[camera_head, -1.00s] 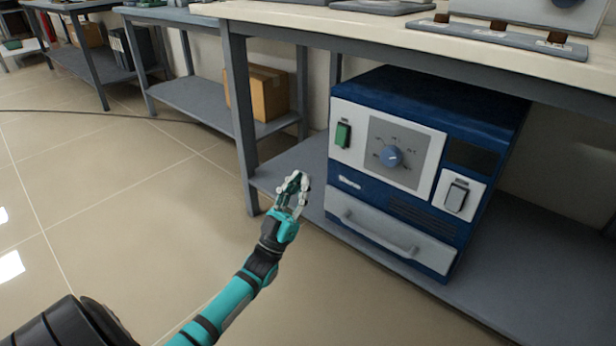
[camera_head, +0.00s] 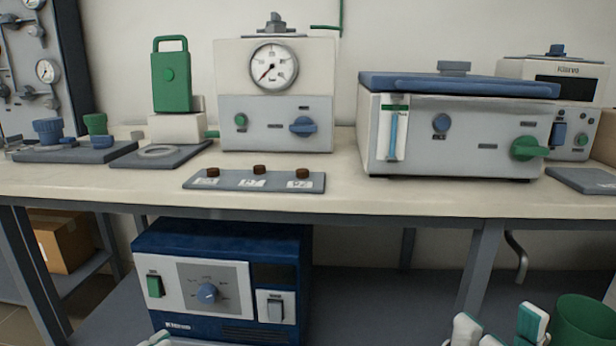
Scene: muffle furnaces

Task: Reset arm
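My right gripper (camera_head: 500,328) shows at the bottom right, cut by the lower edge. Its white and teal fingertips stand apart, with no object seen between them. A small whitish tip of my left gripper (camera_head: 159,338) shows at the bottom left, in front of the lower part of the blue furnace (camera_head: 210,240). The rest of that gripper is out of the picture, so its opening cannot be judged. The blue furnace sits under the bench, with a green switch, a blue dial and a white rocker switch on its front.
The bench top (camera_head: 345,200) carries a gauge unit (camera_head: 277,105), a blue-lidded bath (camera_head: 455,130), a three-knob plate (camera_head: 255,182) and a green stand (camera_head: 172,82). A bench leg (camera_head: 480,265) and a green container (camera_head: 585,320) are near my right gripper.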

